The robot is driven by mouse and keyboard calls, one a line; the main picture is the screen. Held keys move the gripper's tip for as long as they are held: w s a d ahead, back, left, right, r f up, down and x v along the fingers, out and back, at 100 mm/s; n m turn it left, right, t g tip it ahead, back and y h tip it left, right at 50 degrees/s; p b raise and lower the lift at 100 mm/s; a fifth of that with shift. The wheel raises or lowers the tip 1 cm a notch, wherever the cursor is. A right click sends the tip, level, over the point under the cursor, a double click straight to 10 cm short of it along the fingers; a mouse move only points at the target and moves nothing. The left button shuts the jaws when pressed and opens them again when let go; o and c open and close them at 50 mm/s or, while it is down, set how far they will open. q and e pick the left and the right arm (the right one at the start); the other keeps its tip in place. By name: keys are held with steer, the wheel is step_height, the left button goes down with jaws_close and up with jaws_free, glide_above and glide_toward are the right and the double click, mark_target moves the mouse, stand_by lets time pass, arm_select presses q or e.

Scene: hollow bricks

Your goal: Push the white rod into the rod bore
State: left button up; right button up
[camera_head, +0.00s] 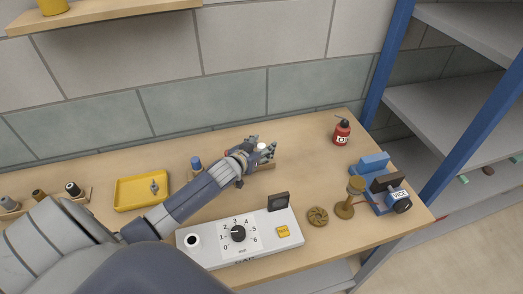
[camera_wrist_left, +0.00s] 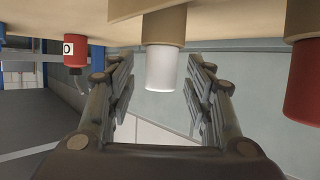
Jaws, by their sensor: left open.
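The white rod (camera_head: 264,147) stands upright in a wooden holder (camera_head: 266,167), largely hidden by my left gripper (camera_head: 260,153). In the left wrist view, which looks upside down, the white rod (camera_wrist_left: 163,70) sits in its wooden holder (camera_wrist_left: 163,24) between the spread fingers of my left gripper (camera_wrist_left: 160,85). A gap shows on both sides, so the fingers do not touch it. A round dark hole in a white ring (camera_head: 192,240) is on the left of the grey dial panel (camera_head: 215,256); I cannot tell if it is the rod bore. My right gripper is not in view.
A red rod (camera_wrist_left: 304,85) stands beside the white one. A blue-topped rod (camera_head: 196,162), yellow tray (camera_head: 127,205) and rod rack (camera_head: 42,203) are left. A red extinguisher (camera_head: 341,131), brass ring (camera_head: 317,216), wooden stand (camera_head: 345,208) and blue vice (camera_head: 373,162) are right.

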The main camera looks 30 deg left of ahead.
arm_select(q)
jaws_close()
